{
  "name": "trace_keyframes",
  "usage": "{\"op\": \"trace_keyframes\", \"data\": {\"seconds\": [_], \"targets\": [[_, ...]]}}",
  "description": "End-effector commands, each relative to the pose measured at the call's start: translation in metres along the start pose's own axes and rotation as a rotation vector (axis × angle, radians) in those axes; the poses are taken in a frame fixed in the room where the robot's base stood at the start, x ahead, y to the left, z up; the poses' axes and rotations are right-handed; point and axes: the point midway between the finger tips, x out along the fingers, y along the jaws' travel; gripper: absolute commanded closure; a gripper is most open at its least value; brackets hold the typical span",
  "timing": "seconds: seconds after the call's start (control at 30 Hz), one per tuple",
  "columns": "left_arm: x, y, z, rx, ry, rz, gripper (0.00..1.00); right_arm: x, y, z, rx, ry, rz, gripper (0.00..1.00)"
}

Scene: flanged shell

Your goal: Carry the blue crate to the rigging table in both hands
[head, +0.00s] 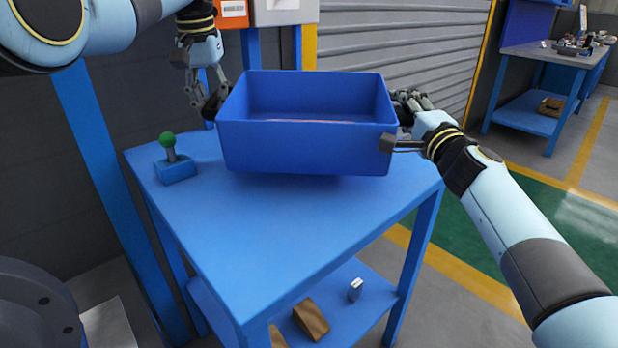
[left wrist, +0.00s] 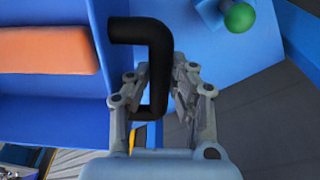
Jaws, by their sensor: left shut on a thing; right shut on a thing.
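The blue crate (head: 305,148) is level over a blue table (head: 270,235); I cannot tell for sure whether its underside touches the top. My left gripper (head: 210,100) is shut on the crate's left handle, a black bar (left wrist: 158,60) that sits between the fingers in the left wrist view. My right gripper (head: 405,108) is at the crate's right side, shut on its right handle, which is mostly hidden. An orange block (left wrist: 45,50) lies inside the crate. Another table (head: 530,55) stands far right with items on it; nothing labels either as the rigging table.
A green-knobbed lever on a blue base (head: 175,168) stands on the near table, left of the crate. Its lower shelf (head: 345,290) holds a brown block and a small item. A grey shutter (head: 400,60) is behind. Green floor (head: 480,215) lies open to the right.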

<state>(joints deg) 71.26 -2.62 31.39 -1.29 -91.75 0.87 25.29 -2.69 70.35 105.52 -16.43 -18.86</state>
Motion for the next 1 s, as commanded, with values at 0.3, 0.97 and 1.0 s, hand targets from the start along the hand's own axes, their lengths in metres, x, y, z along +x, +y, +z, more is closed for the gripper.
{"op": "trace_keyframes", "data": {"seconds": [0.3, 0.97, 1.0], "targets": [[0.0082, -0.0005, 0.0004, -0.002, 0.001, -0.001, 1.00, -0.0007, 0.0074, 0.0002, 0.001, 0.000, -0.001, 1.00], [0.0093, -0.0001, 0.0014, 0.000, -0.003, 0.000, 0.46, -0.0009, 0.0079, 0.0006, 0.001, -0.001, 0.000, 0.55], [0.0094, -0.0001, 0.0014, 0.000, -0.003, 0.000, 0.40, -0.0009, 0.0079, 0.0006, 0.001, -0.001, 0.000, 0.55]]}}
